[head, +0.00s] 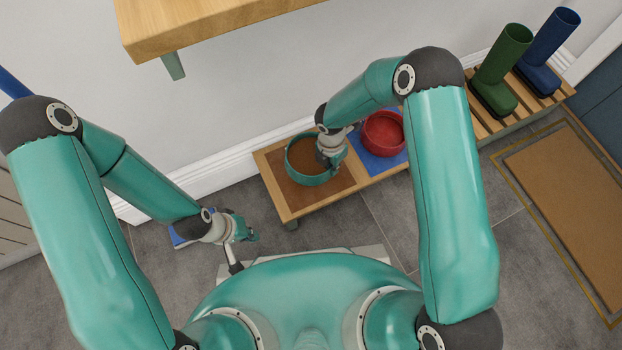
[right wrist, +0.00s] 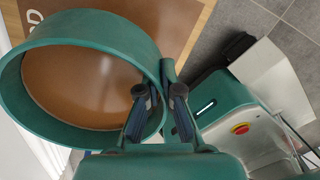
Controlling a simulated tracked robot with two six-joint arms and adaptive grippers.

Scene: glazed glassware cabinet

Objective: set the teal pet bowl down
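The teal pet bowl (head: 300,172) is over the brown mat (head: 338,181) at the left end of the low wooden bench. Its inside looks brown. I cannot tell whether its base touches the mat. My right gripper (head: 331,160) is at the bowl's right side. In the right wrist view, the right gripper (right wrist: 159,93) has one finger inside the teal bowl (right wrist: 90,30) and one outside, shut on its wall by the rim. My left gripper (head: 247,234) is low over the floor, left of the bench; its fingers are too small to read.
A red bowl (head: 383,128) sits on a blue mat (head: 372,163) to the right on the bench (head: 291,208). Green (head: 502,65) and blue boots (head: 550,55) stand on a slatted rack further right. A wooden shelf (head: 210,25) overhangs at the top. A doormat (head: 570,180) lies right.

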